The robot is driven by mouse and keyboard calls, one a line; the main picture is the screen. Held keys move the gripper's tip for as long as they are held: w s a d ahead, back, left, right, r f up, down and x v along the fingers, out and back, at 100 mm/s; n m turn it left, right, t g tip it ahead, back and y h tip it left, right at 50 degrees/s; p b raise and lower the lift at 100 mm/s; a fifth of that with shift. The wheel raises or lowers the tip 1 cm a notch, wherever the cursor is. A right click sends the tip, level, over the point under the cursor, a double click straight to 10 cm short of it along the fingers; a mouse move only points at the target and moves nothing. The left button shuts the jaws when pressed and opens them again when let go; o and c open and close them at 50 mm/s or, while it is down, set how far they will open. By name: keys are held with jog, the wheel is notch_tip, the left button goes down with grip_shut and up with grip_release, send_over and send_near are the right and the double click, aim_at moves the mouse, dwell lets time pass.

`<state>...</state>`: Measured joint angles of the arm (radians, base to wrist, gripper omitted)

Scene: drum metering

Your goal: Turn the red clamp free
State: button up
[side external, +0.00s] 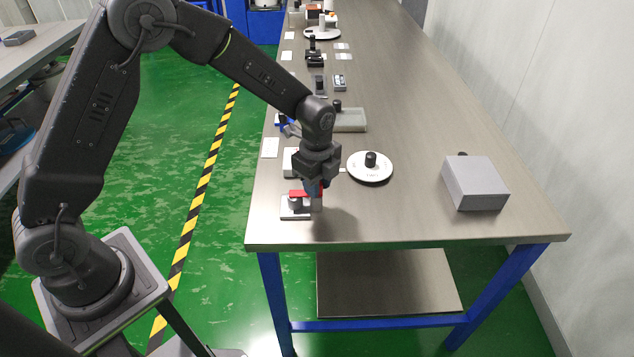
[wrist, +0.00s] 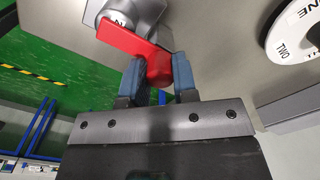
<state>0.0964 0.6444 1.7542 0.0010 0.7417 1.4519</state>
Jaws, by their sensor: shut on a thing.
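The red clamp (wrist: 132,46) is a flat red bar on a round grey fitting (wrist: 130,15) in the wrist view. In the side view the red clamp (side external: 298,193) sits low over a small light plate (side external: 296,213) near the table's front left corner. My gripper (wrist: 159,72) has its two blue-grey fingers on either side of the clamp's end and is shut on it. In the side view my gripper (side external: 314,187) points down over the clamp and hides part of it.
A white dial with a black knob (side external: 369,166) lies right of my gripper. It also shows in the wrist view (wrist: 288,57). A grey box (side external: 474,184) stands further right. A grey tray (side external: 350,120) and small fixtures stand behind. The table's front middle is clear.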

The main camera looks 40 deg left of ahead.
jog(key=n, duration=0.9)
jog(key=shift+n, duration=0.3)
jog(key=n, duration=0.4)
jog(key=shift+n, duration=2)
jog(key=o, duration=0.9)
